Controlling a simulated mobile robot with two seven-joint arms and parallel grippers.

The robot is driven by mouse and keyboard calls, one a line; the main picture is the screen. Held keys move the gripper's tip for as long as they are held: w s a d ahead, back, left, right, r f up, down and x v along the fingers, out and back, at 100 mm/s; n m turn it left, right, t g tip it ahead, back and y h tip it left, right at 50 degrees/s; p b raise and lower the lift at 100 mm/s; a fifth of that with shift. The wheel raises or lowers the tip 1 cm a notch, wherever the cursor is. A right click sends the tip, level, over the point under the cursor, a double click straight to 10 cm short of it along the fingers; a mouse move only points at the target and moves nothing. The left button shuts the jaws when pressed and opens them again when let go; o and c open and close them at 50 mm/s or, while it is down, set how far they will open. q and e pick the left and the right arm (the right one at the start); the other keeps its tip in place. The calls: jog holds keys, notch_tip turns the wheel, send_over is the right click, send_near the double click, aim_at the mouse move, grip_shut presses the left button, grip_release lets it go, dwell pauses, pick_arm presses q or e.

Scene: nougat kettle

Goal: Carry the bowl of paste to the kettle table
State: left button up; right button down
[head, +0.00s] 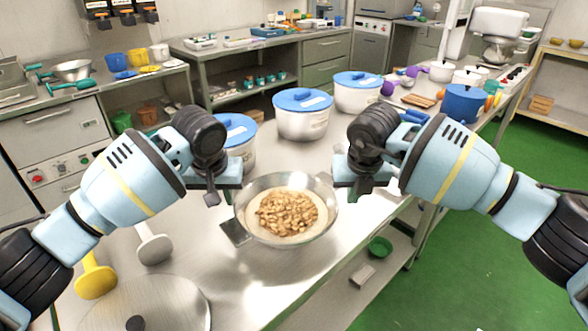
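A wide metal bowl (243,223) is in the middle of the head view, at the near part of the steel table. Pale paste (268,233) with brown nuts (287,212) on top fills it, and it looks level. My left gripper (213,196) is at the bowl's left side and my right gripper (361,188) is at its right side, both pointing down close to the rim. The fingers are dark and partly hidden, so I cannot tell whether they grip the rim. A dark flat tab sticks out at the bowl's lower left. I cannot pick out the kettle for certain.
White tubs with blue lids (303,122) stand behind the bowl on the steel table (265,290). A round metal lid (160,305) and yellow and grey knobbed tools lie at the near left. A blue pot (463,104) stands back right. Green floor (470,265) is open at right.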

pick_arm(q)
jog(key=shift+o, duration=0.4)
pick_arm(e)
jog(key=c, duration=1.7)
grip_release()
pick_arm(q)
jog(key=v, duration=1.2)
pick_arm(e)
jog(key=v, duration=1.2)
pick_arm(q)
jog(key=shift+f, duration=0.1)
